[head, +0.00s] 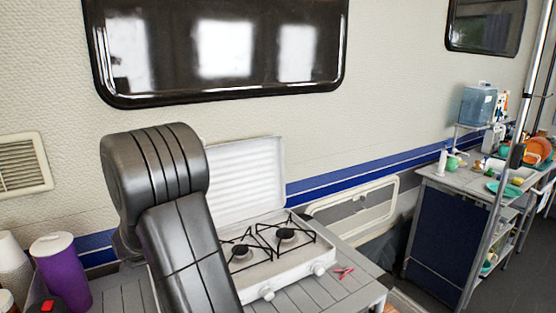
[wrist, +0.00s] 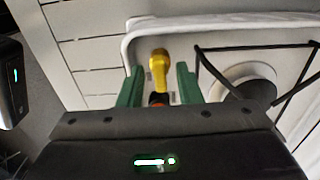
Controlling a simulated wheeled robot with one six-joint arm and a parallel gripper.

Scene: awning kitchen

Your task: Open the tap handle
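The yellow tap handle (wrist: 158,66) shows in the wrist view, beside the white rim of the camping stove (wrist: 212,22). A small orange-red part (wrist: 157,99) sits at its lower end. My gripper (wrist: 159,72) has two green fingers, open, one on each side of the handle with a visible gap to both. In the head view, the white stove (head: 287,269) stands on a grey slatted table with its lid raised. My own arm hides its left side, and the handle and my gripper are not visible there.
A purple tumbler (head: 62,274) stands at the left of the slatted table (head: 350,291). A small red item (head: 343,272) lies right of the stove. The stove's black pot supports (wrist: 258,47) are close to the right finger. A cluttered counter (head: 468,181) stands farther right.

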